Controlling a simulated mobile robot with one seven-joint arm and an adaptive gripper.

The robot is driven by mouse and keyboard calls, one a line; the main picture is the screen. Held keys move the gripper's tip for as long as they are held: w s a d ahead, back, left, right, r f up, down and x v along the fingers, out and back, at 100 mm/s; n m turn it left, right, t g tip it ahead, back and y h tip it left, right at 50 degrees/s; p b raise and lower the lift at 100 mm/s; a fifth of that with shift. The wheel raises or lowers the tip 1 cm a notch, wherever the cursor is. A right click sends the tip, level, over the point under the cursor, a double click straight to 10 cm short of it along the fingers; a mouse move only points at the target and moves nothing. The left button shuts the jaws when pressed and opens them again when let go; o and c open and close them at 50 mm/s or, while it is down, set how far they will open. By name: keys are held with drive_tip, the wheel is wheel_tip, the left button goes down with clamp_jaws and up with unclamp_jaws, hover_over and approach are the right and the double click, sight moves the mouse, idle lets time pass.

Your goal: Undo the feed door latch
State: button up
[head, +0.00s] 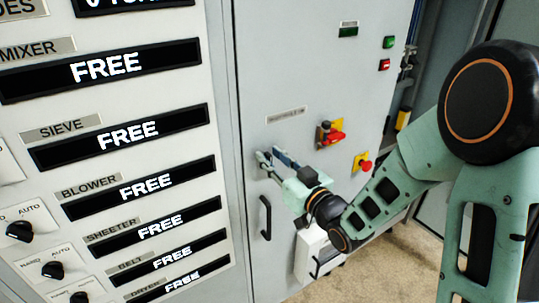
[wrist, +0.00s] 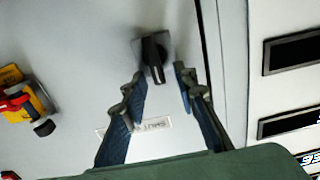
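A black turn handle (wrist: 153,58) on a small grey plate sits on the pale grey cabinet door, in the wrist view; I take it for the latch. It points roughly up and down the picture. My gripper (wrist: 160,73) is open, with one finger on each side of the handle's near end. I cannot tell whether either finger touches it. In the head view my gripper (head: 269,157) is close to the cabinet door (head: 300,60), and the handle is hidden behind the fingers. A small label (head: 287,115) is above it; its words are too small to read surely.
A black pull handle (head: 265,217) is below my gripper. A red-and-yellow rotary switch (head: 330,134) and a red push button on yellow (head: 364,164) are to the right. A white box (head: 312,254) is lower down. A panel with "FREE" displays (head: 134,132) stands left.

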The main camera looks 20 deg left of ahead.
clamp_jaws()
drive_tip(key=shift+w+m, duration=0.1)
drive_tip(key=shift+m, duration=0.2)
idle(0.3)
drive_tip(key=m, duration=0.2)
drive_tip(key=m+b, duration=0.1)
drive_tip(key=shift+w+d+f+m, duration=0.15)
drive_tip(key=shift+w+d+m, duration=0.15)
drive_tip(key=shift+d, duration=0.05)
drive_tip(key=m, duration=0.3)
drive_tip(key=shift+w+d+f+m, duration=0.15)
drive_tip(key=shift+w+d+m, duration=0.1)
drive_tip(key=shift+m, duration=0.15)
drive_tip(key=shift+w+d+f+m+p, duration=0.1)
drive_tip(key=shift+f+m+p, duration=0.35)
drive_tip(key=shift+m, duration=1.2)
drive_tip(key=shift+w+d+f+m+p, duration=0.15)
drive_tip(key=shift+m+p, duration=0.45)
drive_tip(key=shift+m, duration=1.1)
drive_tip(key=shift+w+a+f+m+p, duration=0.1)
drive_tip(key=shift+f+m+p, duration=0.35)
drive_tip(key=shift+m, duration=1.2)
drive_tip(key=shift+r, duration=0.1)
